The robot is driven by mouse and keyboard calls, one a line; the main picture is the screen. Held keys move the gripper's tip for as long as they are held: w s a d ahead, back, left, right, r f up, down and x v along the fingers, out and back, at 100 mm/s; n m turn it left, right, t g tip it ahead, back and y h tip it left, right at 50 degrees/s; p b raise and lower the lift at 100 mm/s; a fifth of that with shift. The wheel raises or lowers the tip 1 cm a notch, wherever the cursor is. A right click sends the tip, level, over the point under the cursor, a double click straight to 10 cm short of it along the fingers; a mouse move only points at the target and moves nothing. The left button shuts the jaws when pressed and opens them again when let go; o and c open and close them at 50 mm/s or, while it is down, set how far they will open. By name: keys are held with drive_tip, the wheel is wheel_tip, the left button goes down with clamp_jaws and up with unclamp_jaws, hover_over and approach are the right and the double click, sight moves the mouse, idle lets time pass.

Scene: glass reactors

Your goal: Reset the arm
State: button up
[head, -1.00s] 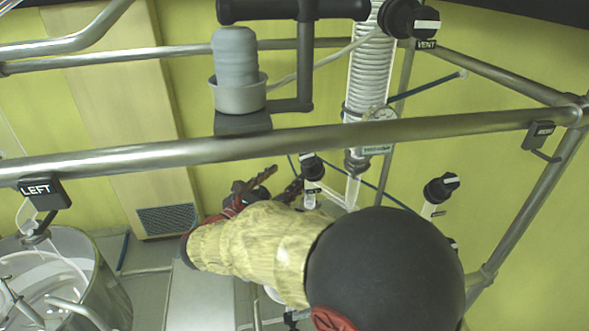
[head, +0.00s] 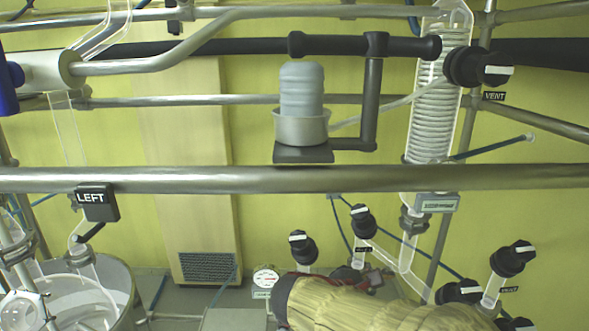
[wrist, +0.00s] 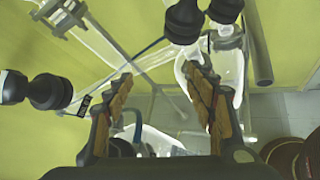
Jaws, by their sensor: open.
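My gripper (wrist: 158,88) is open and empty in the wrist view, its two tan-padded fingers spread apart. Glass tubing (wrist: 185,75) and black knobs show beyond the fingers; I cannot tell whether any finger touches them. In the head view my yellow-sleeved arm (head: 365,308) lies along the bottom edge, below the steel rail, and the gripper itself is mostly hidden behind it.
A long steel rail (head: 380,178) crosses the head view. A LEFT valve (head: 98,203), a glass vessel (head: 85,295), a coiled glass condenser (head: 436,115) and several black knobs surround the arm. A grey cup (head: 301,125) stands on a bracket.

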drive_tip(key=s+d+f+m+g+y+b, duration=0.3)
drive_tip(key=s+f+m+y+b, duration=0.2)
drive_tip(key=s+f+m+b, duration=0.55)
drive_tip(key=s+a+f+m+t+y+b, duration=0.2)
drive_tip(key=s+a+f+m+y+b, duration=0.1)
drive_tip(key=s+a+f+m+y, duration=0.3)
drive_tip(key=s+f+m, duration=0.1)
drive_tip(key=s+f, duration=0.1)
drive_tip(key=s, duration=0.1)
drive_tip(key=shift+s+a+t, duration=0.2)
drive_tip(key=shift+a+t, duration=0.05)
drive_tip(key=shift+t, duration=0.15)
drive_tip(key=shift+f+m, duration=0.1)
drive_tip(key=shift+m, duration=0.15)
drive_tip(key=shift+c, duration=0.3)
